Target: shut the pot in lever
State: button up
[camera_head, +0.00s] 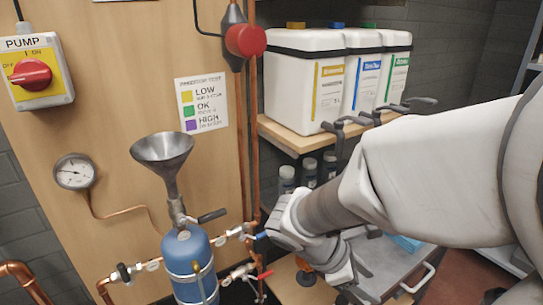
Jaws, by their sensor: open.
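The blue pot (188,262) stands upright at the bottom centre, under a grey metal funnel (163,150). A black lever (212,215) sticks out to the right at the funnel's neck. A blue lever (260,236) is on the pipe right of the pot, and a red lever (265,275) is lower right. A black-handled valve (122,272) is on the pipe left of the pot. I cannot read which lever is the pot in lever. My gripper (355,283), dark and partly hidden by my wrist, is open at the lower right, apart from the levers.
A wooden board carries a pressure gauge (74,171), a pump switch (33,72) and a pressure chart (202,104). White containers (303,85) stand on a shelf (285,134) at the upper right. A grey trolley (408,262) is behind my arm. Copper pipes (255,150) run down the board's right edge.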

jog(key=w+a+f+n+t+h+b, duration=0.3)
jog(key=w+f+n, duration=0.2)
jog(key=f+n, duration=0.3)
jog(key=n+t+y+b, duration=0.75)
jog(key=n+t, duration=0.45)
jog(key=n, duration=1.6)
send_near(265, 274)
jog(key=b+x, duration=0.1)
jog(key=x, duration=0.2)
jog(key=b+x, duration=0.1)
jog(key=x, duration=0.3)
jog(key=b+x, duration=0.1)
jog(key=x, duration=0.2)
jog(key=shift+w+f, duration=0.15)
jog(key=shift+f, duration=0.25)
grip_shut()
